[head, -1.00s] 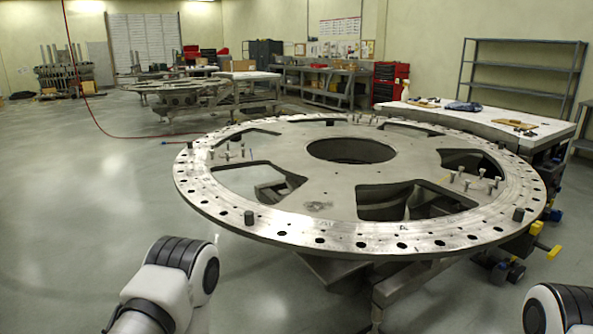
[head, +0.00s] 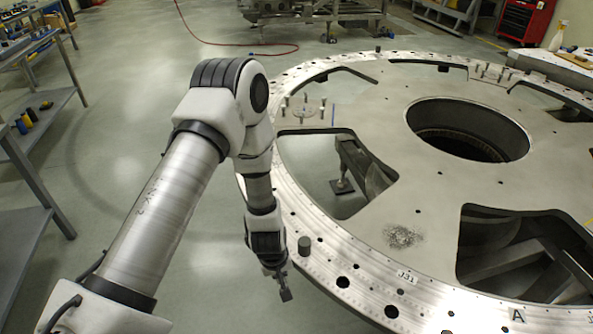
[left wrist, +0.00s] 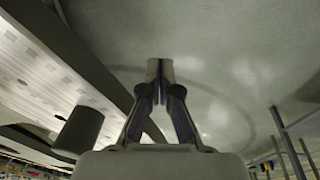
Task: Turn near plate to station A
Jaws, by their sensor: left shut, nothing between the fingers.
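The near plate (head: 400,195) is a large round metal turret plate with a wide centre hole and cut-out windows. It fills the right of the head view. A letter A (head: 517,315) is marked on its rim at the bottom right. A short dark peg (head: 304,245) stands on the rim near my left gripper (head: 285,294). My left gripper hangs by the plate's left-front edge, with its fingers together and empty. In the left wrist view the closed fingertips (left wrist: 160,70) point over floor, with the peg (left wrist: 80,130) and rim to the left.
Small upright pins (head: 303,110) stand on the plate's far left. A grey shelf bench (head: 45,110) is at the left. A red hose (head: 235,45) lies on the floor behind. A red cabinet (head: 525,20) stands at the back right. The floor between bench and plate is open.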

